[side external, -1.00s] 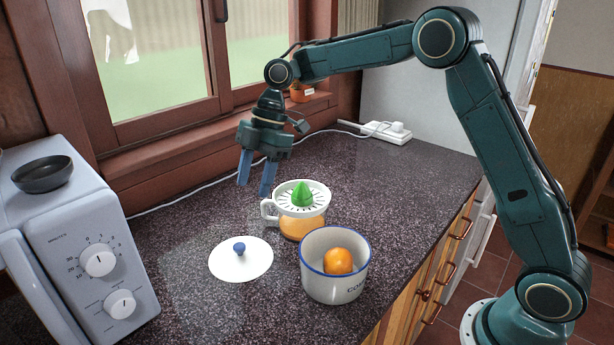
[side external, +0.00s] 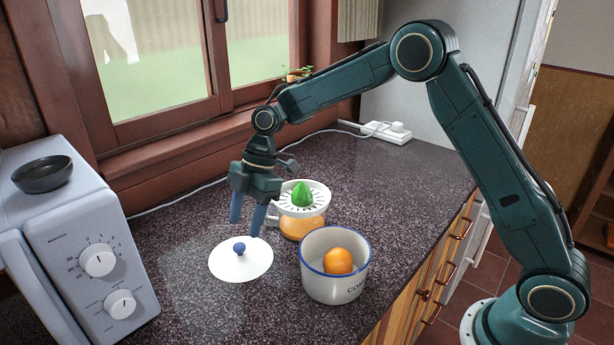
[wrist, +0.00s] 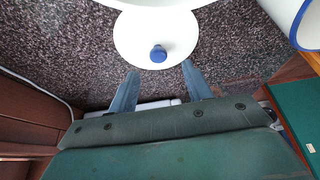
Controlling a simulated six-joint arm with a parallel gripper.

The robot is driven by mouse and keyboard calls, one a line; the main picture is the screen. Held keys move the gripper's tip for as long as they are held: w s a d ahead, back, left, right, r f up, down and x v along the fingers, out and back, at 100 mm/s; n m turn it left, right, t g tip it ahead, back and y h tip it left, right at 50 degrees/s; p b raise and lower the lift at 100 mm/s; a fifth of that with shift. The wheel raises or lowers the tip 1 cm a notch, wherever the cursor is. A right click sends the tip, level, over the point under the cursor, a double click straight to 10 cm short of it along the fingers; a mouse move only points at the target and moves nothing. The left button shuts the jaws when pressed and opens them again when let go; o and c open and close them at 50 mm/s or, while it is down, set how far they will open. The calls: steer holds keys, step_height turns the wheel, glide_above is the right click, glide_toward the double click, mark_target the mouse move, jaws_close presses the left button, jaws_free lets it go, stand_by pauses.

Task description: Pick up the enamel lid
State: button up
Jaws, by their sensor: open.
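The enamel lid (side external: 226,265) is a flat white disc with a blue knob (side external: 239,248) at its centre, lying on the dark speckled counter. The lid also shows in the wrist view (wrist: 130,37), with its knob (wrist: 158,54) between and just beyond my fingertips. My gripper (side external: 246,228) is open and empty, its blue fingers pointing down just above and behind the lid's far edge. In the wrist view my gripper (wrist: 160,76) has both fingers apart. I cannot tell the exact height of the fingertips over the lid.
A white juicer (side external: 318,207) with a green cone stands right beside my gripper. A white blue-rimmed pot (side external: 325,285) holding an orange (side external: 338,261) stands right of the lid. A microwave (side external: 90,225) with a dark bowl (side external: 42,174) on top stands at left. Counter in front of the lid is clear.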

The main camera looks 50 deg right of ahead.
mark_target(239, 246)
steer(key=shift+x, duration=2.65)
steer(key=shift+w, duration=0.1)
jaws_close()
steer(key=shift+r, duration=0.2)
step_height(239, 246, up, 20)
steer(key=shift+f, duration=0.2)
steer(key=shift+d, duration=0.1)
